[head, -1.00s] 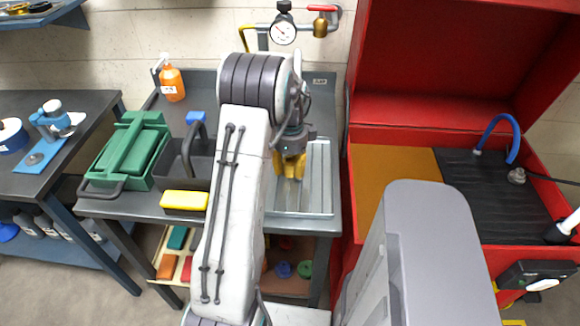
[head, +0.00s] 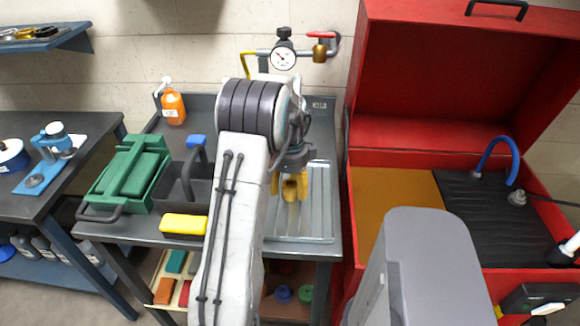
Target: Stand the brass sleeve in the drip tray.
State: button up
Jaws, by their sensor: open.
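The drip tray (head: 318,225) is a shallow, ribbed grey metal tray on the right part of the dark bench. My gripper (head: 290,190) points down over the tray's left part, with its yellow fingers open. A brownish-gold patch shows between the fingers. I cannot tell whether it is the brass sleeve or part of the gripper, so I cannot place the sleeve for certain. My arm hides the tray's left edge and part of the bench.
Left of my arm stand a dark caddy (head: 172,190) with a yellow sponge (head: 184,224), a green toolbox (head: 128,180) and an orange bottle (head: 173,106). A pressure gauge (head: 284,59) is behind the tray. An open red cabinet (head: 440,155) is at right.

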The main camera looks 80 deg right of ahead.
aim_at(287, 185)
notch_tip(287, 185, up, 10)
jog(key=shift+r, duration=0.15)
dwell(0.3)
jog(key=shift+w+r, duration=0.15)
jog(key=shift+w, duration=0.25)
jog(key=w+a+r+n+t+h, duration=0.1)
jog(key=w+a+r+n, duration=0.2)
jog(key=w+a+n, duration=0.65)
jog(key=w+a+r+n, duration=0.4)
jog(key=w+a+n, duration=0.3)
jog(key=w+a, duration=0.5)
jog(key=w+a+n+t, duration=0.1)
jog(key=w+a+n, duration=0.3)
jog(key=a+n, duration=0.6)
jog(key=s+a+f+n+t, duration=0.1)
jog(key=s+a+n, duration=0.2)
jog(key=a+n, duration=0.2)
jog(key=s+a+f+n, duration=0.2)
jog(key=a+n, duration=0.3)
jog(key=a, duration=0.4)
jog(key=shift+s+t+y, duration=0.4)
